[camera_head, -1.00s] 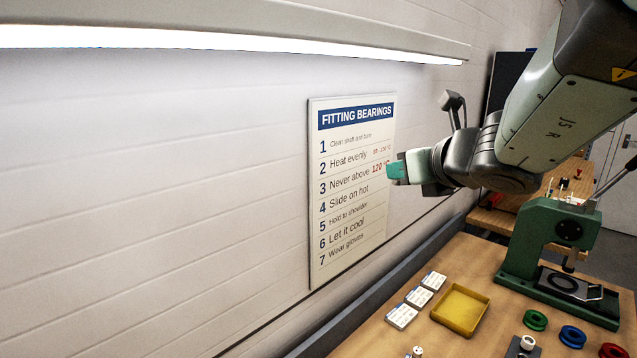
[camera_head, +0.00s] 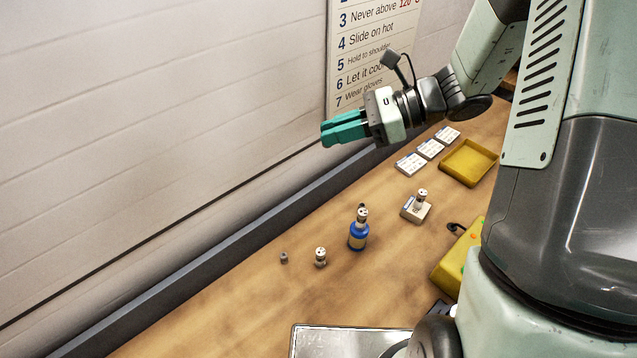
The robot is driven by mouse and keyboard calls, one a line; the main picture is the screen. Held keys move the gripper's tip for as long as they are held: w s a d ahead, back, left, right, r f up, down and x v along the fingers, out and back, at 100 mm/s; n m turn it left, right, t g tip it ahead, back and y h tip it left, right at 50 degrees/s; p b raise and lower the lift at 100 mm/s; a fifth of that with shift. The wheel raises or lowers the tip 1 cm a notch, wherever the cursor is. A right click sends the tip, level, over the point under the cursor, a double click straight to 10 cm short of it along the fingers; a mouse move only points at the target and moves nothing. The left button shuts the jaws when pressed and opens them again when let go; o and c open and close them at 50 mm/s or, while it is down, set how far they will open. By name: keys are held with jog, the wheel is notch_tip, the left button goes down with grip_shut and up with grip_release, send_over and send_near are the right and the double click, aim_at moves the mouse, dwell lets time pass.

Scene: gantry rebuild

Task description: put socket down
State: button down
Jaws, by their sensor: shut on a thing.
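My gripper (camera_head: 323,132) has teal fingers. It is held in the air left of my wrist, above the back edge of the bench and in front of the wall. Its fingers are close together, pointing left. The socket between them is too hidden by the fingers to make out. The wooden bench top (camera_head: 235,310) lies below, well apart from the gripper.
A small grey cylinder (camera_head: 284,258), a white-topped fitting (camera_head: 320,257), a blue bottle (camera_head: 358,237) and a block with a fitting (camera_head: 413,212) stand on the bench. Behind are white cards (camera_head: 410,163) and a yellow tray (camera_head: 468,163). The bench's front left is clear.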

jog(key=s+d+f+n+g+h, duration=0.3)
jog(key=s+f+n+g+h, duration=0.35)
jog(key=n+h, duration=0.45)
jog(key=s+d+f+n+g+h, duration=0.3)
jog(key=s+f+n+g+h, duration=0.3)
jog(key=n+h, duration=0.45)
jog(key=w+a+n+t+h, duration=0.3)
jog(key=w+n+t+h, duration=0.35)
jog(key=n+t, duration=1.25)
jog(key=w+a+f+n+t+y, duration=0.3)
jog(key=a+n+t+y, duration=0.3)
jog(key=a+n+y, duration=0.15)
jog(key=shift+m, duration=0.3)
notch_tip(320, 180, down, 10)
